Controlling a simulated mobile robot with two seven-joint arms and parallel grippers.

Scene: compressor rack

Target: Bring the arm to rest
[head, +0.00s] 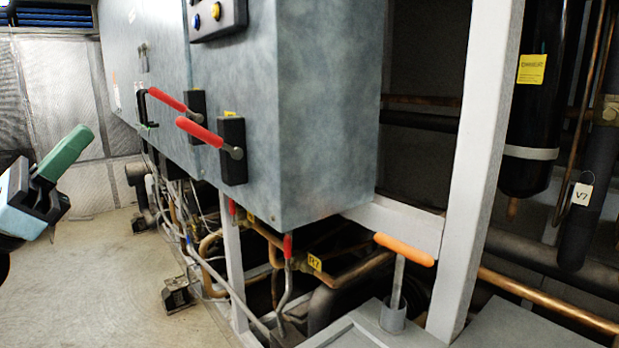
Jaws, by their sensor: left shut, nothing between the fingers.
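My left gripper (62,158) comes in at the left edge, with green fingers pointing up and to the right. Its fingers are shut with nothing between them. It hangs over open floor, well apart from the grey cabinet (320,110). My right gripper is not in the view.
The cabinet front carries two red-handled levers (200,132) (167,100). Below are copper pipes, a red-tipped lever (288,246) and an orange-handled lever (403,249). A white post (478,170) stands right of the cabinet, before a black cylinder (532,100). The floor (95,290) at left is mostly clear.

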